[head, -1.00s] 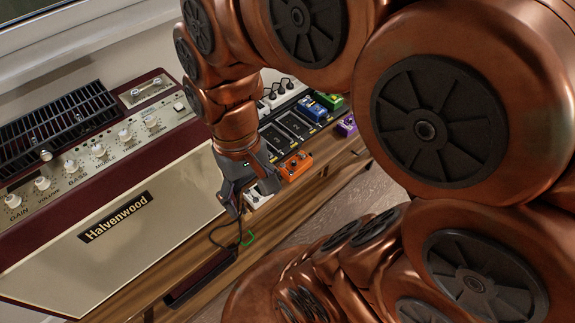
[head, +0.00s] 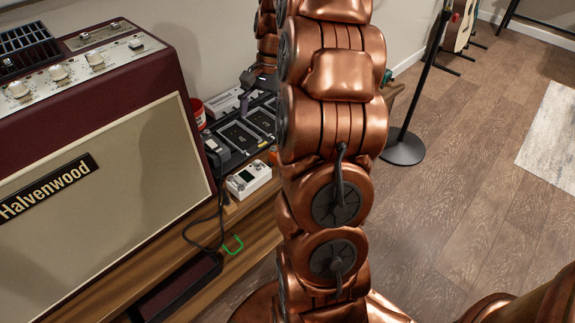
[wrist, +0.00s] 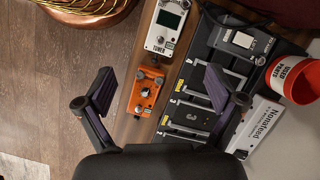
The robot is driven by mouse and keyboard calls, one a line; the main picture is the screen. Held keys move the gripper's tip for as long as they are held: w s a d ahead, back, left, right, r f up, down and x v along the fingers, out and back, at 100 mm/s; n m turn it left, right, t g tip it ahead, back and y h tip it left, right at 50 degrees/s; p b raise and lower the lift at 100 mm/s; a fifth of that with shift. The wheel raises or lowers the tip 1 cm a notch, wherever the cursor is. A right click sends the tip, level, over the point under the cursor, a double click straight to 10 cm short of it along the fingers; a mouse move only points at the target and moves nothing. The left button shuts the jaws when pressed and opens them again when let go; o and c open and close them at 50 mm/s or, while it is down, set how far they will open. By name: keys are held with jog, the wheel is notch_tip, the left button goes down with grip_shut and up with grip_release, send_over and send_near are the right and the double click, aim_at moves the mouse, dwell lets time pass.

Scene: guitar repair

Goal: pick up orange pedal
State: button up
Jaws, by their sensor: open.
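The orange pedal (wrist: 148,92) shows in the wrist view as a small box with dark knobs, lying between the two fingers of my gripper (wrist: 158,76). The fingers are spread wide and hold nothing. The pedal is closer to the left finger, and I cannot tell how far below the fingers it is. In the head view only a sliver of the orange pedal (head: 273,155) shows beside my arm. My gripper is mostly hidden there behind my arm links.
A white tuner pedal (wrist: 167,27) lies next to the orange one. A black pedalboard (wrist: 200,95) is to the right in the wrist view, with a red and white cup (wrist: 291,78) beyond. The amplifier (head: 100,170) stands left of the pedals in the head view.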

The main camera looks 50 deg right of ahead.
jog(key=d+f+m+b, duration=0.1)
jog(key=d+f, duration=0.2)
jog(key=d, duration=0.1)
jog(key=d+f+m+b, duration=0.1)
jog(key=d+f+b, duration=0.1)
jog(key=d+f, duration=0.2)
jog(key=d+f+m+b, duration=0.2)
jog(key=d+f, duration=0.1)
jog(key=shift+d+f+t, duration=0.25)
jog(key=shift+d+t, duration=0.15)
jog(key=shift+y, duration=0.3)
jog(key=shift+b+x, duration=1.55)
jog(key=shift+x, duration=2.3)
jog(key=shift+s, duration=0.1)
jog(key=c, duration=1.5)
